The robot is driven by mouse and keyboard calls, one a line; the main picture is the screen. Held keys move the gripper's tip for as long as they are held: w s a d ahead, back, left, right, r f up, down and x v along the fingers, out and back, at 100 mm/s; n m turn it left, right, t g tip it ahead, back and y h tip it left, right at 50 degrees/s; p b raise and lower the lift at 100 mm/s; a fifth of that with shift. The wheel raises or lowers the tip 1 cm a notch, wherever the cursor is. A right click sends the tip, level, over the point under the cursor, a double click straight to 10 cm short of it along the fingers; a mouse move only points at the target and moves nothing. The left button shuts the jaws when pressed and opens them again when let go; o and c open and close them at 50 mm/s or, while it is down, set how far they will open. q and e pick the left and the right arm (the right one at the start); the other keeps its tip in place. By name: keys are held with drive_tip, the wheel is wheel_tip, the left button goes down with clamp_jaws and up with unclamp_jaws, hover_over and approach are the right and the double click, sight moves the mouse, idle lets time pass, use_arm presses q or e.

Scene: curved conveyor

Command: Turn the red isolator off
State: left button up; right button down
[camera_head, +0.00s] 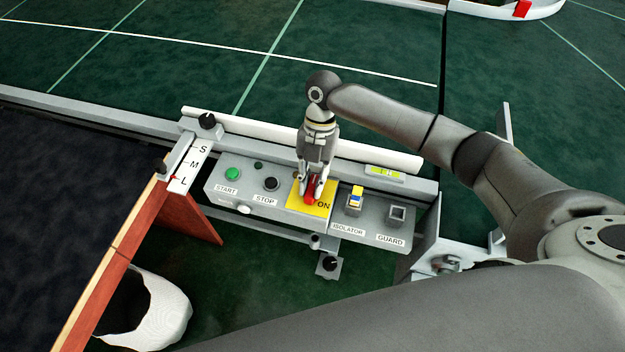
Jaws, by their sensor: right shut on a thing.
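The red isolator handle (310,199) sits on a yellow plate (326,190) in the middle of a grey control panel (266,205). The word "ON" shows on the plate to the right of the handle. My right gripper (310,194) points down at the plate and is shut on the red handle. Its fingers hide part of the handle and plate. An "ISOLATOR" label (348,230) is on the panel's lower edge, right of the plate. My left gripper is not in view.
A green START button (233,174) and a black STOP button (271,184) lie left of the plate. A white rail (380,153) runs behind, and a dark conveyor belt (60,200) is at left.

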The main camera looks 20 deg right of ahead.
drive_tip(key=c, duration=1.3)
unclamp_jaws()
drive_tip(key=v, duration=1.2)
drive_tip(key=shift+a, duration=0.1)
